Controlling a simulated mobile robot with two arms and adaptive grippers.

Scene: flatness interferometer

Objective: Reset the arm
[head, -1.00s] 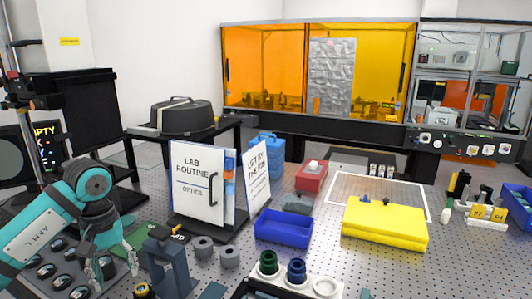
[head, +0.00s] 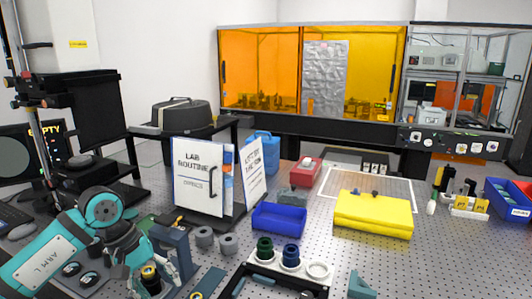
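My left arm (head: 105,208), teal and grey and marked "ARM L", reaches in from the lower left. Its gripper (head: 152,274) points down at a small black cylinder with a brass-coloured top (head: 149,273). The fingers appear on both sides of this cylinder in the picture. I cannot tell whether they touch it. A dark blue-grey upright block (head: 174,243) stands right beside the gripper, partly hidden by it. My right arm and gripper are not in view.
A "LAB ROUTINE" binder (head: 198,178) stands behind two grey rings (head: 228,243). A blue bin (head: 279,217), a yellow case (head: 372,214) and a holder with green and blue parts (head: 292,265) occupy the perforated table. Bare tabletop lies between the bin and case.

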